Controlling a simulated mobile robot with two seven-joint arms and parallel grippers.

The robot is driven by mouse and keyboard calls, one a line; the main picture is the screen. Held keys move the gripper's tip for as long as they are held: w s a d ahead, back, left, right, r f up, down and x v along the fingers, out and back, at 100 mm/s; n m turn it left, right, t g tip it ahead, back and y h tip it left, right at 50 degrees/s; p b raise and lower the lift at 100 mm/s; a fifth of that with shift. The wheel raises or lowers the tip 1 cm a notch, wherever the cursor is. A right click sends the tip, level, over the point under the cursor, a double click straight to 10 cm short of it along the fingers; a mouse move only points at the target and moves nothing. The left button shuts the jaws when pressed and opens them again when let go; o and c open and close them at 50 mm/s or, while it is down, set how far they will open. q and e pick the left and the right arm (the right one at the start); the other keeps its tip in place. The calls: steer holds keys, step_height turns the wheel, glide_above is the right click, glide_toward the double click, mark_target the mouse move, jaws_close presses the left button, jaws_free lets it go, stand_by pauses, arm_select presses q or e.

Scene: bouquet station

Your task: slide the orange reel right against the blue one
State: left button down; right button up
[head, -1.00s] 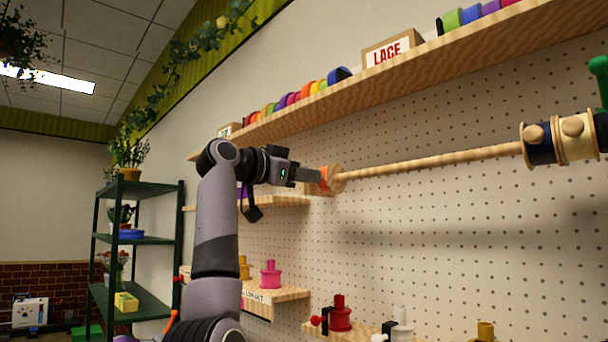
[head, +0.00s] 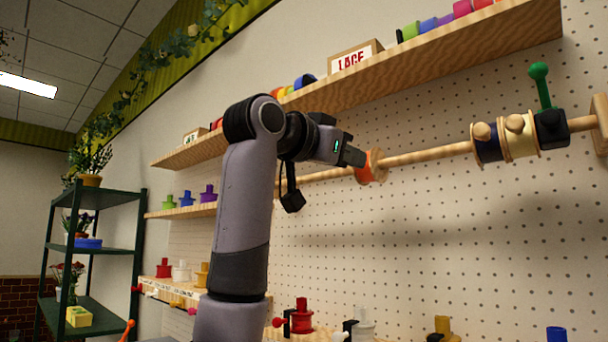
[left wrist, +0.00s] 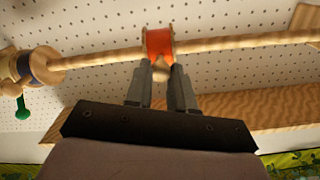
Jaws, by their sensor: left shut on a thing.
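The orange reel (head: 369,166) sits around a horizontal wooden rod (head: 428,155) in front of the pegboard. My left gripper (head: 358,160) is shut on it. In the left wrist view my left fingertips (left wrist: 161,70) close on a wooden knob below the orange reel (left wrist: 159,42). The dark blue reel (head: 487,145) is farther right on the same rod, with a stretch of bare rod between them. It also shows at the left of the left wrist view (left wrist: 25,67). My right gripper is out of view.
A cream reel (head: 517,138) sits right of the blue one, then a black clamp (head: 551,129) with a green knob (head: 538,72). A wooden block (head: 602,122) holds the rod's right end. A long shelf (head: 440,68) runs above; coloured pots stand below.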

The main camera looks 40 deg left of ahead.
arm_select(q)
steer(key=s+d, duration=0.1)
steer(key=d, duration=1.5)
steer(key=shift+s+d+p, duration=0.2)
steer(key=shift+p, duration=0.25)
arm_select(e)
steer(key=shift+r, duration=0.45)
arm_select(q)
steer(key=c, duration=1)
jaws_free()
steer(key=shift+o, duration=0.2)
steer(key=shift+f, duration=0.1)
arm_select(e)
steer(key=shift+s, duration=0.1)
